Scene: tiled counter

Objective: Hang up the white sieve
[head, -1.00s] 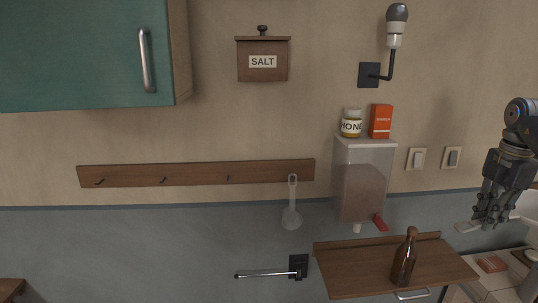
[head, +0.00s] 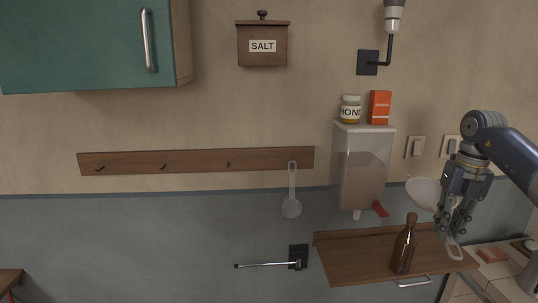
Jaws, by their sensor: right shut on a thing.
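My right gripper (head: 454,232) is at the right of the head view, in front of the wall and above the right part of the wooden shelf. It is shut on the white sieve, whose round pale bowl (head: 424,193) shows to the left of the gripper. A light handle end (head: 455,250) sticks out below the fingers; the part between is hidden by the gripper. The wooden hook rail (head: 197,160) is on the wall to the left, with several dark hooks. A pale ladle-like utensil (head: 291,207) hangs at its right end; the other hooks are bare. My left gripper is out of view.
A clear dispenser (head: 362,170) with a red tap, honey jar (head: 350,110) and orange box (head: 380,107) on top stands between rail and gripper. A brown bottle (head: 403,250) stands on the wooden shelf (head: 345,262). A metal bar (head: 266,265) juts out below the rail.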

